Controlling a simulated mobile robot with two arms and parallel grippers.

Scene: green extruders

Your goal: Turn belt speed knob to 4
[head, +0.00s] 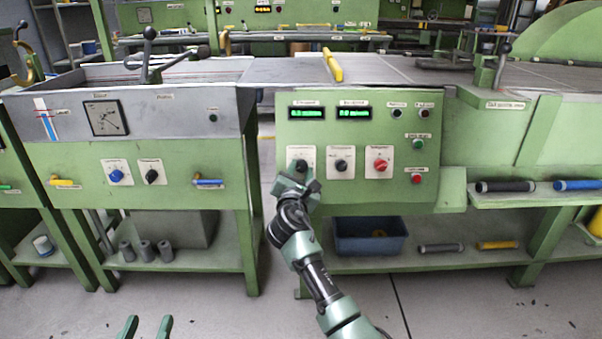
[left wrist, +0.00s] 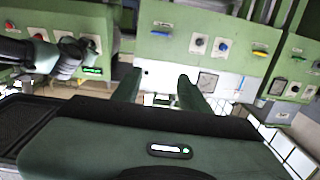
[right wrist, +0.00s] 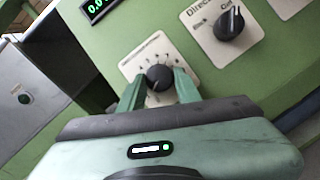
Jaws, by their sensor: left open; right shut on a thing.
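The belt speed knob (head: 301,165) is the leftmost black dial on the green control panel (head: 350,197). My right gripper (head: 297,182) is at it. In the right wrist view, the knob (right wrist: 159,77) sits between the two fingertips, and my right gripper (right wrist: 158,88) is shut on it. The numbered scale on its white plate shows above the knob; the exact pointer setting is hard to read. My left gripper (head: 146,326) is open and empty, low at the front, away from the panel; its spread fingers also show in the left wrist view (left wrist: 158,86).
Right of the knob are a black selector (head: 341,165) and a red knob (head: 380,165). Two green displays (head: 307,113) sit above. Left is another console with a blue knob (head: 116,175) and a gauge (head: 106,117). A blue bin (head: 370,240) stands on the shelf below.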

